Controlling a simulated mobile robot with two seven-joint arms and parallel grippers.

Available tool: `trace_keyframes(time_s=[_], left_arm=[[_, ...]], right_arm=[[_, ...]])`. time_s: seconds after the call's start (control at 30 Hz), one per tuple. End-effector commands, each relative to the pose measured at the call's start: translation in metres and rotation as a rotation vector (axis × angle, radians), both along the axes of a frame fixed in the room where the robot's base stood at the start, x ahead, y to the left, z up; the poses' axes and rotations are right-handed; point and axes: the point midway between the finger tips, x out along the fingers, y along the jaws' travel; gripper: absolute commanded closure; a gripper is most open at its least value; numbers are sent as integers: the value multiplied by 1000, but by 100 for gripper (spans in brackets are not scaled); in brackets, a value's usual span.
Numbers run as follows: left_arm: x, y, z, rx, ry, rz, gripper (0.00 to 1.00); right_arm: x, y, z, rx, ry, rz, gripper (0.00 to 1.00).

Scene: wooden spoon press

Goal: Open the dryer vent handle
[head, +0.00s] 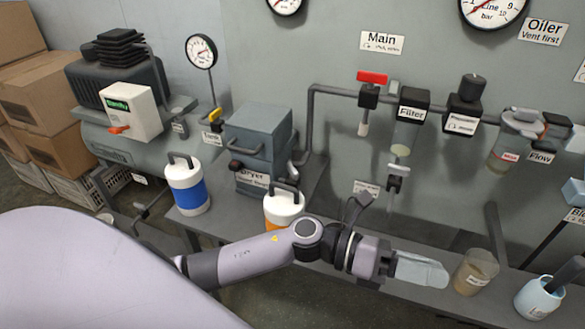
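The dryer (258,135) is a grey-blue box left of the middle in the head view, with a "Dryer" label (252,178) low on its front. A grey bar handle (243,148) and a small dark knob (236,166) sit at its lower left; I cannot tell which is the vent handle. My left gripper (430,271) is over the bench, right of and in front of the dryer, well apart from it. Its pale fingers point right and overlap in this view, so their gap is hidden. Nothing is clearly held. My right gripper is not in view.
A blue-banded white jug (187,190) and an orange-banded jug (283,206) stand before the dryer. A tan cup (475,272) is near my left fingertips. The red-handled Main valve (372,77) and Filter (411,110) hang on the wall.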

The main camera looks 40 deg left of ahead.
Motion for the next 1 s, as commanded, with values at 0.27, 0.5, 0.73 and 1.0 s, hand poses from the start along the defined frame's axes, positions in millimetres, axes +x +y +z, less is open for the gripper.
trace_keyframes(time_s=[0.27,0.5,0.73,1.0], left_arm=[[25,48,-60,739,-717,-465,61],[92,184,-62,1408,-991,-871,61],[127,292,-10,1833,-929,-1122,61],[133,327,-1,1944,-865,-1195,61]], right_arm=[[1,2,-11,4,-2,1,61],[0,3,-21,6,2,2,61],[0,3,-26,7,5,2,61],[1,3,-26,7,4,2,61]])
